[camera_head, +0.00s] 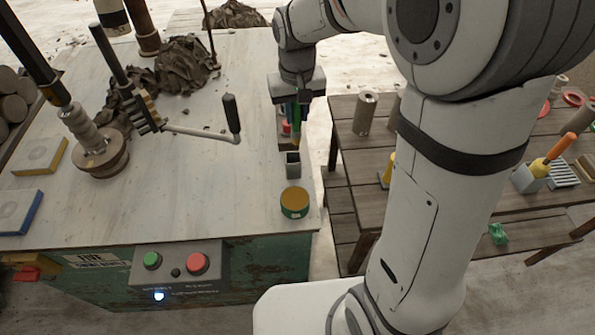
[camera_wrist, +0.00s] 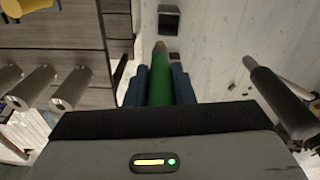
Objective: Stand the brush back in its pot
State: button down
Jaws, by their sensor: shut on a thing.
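My gripper (camera_head: 297,112) is shut on the brush (camera_head: 297,117), which has a green handle. In the wrist view the green brush (camera_wrist: 159,82) runs forward between the two blue fingers, with a brownish far end. In the head view it hangs about upright, end down. A small grey square pot (camera_head: 293,166) with a dark opening stands on the bench, nearer the camera than the brush. It also shows in the wrist view (camera_wrist: 168,22), beyond the brush's end. The brush appears outside the pot; its exact height over the bench is hard to tell.
A green tin with an ochre top (camera_head: 294,203) stands near the bench corner. A dark-handled lever (camera_head: 231,118) reaches in from the left. The bench (camera_head: 215,190) is clear left of the tin.

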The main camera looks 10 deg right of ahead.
jog(key=shift+s+a+r, duration=0.45)
jog(key=shift+s+r, duration=0.1)
jog(key=shift+s, duration=0.15)
notch_tip(320, 180, down, 10)
jog(key=shift+s+a+r+g, duration=0.15)
jog(key=shift+s+g, duration=0.15)
jog(key=c, duration=1.2)
grip_release()
jog(key=shift+c, duration=0.2)
jog(key=shift+r, duration=0.1)
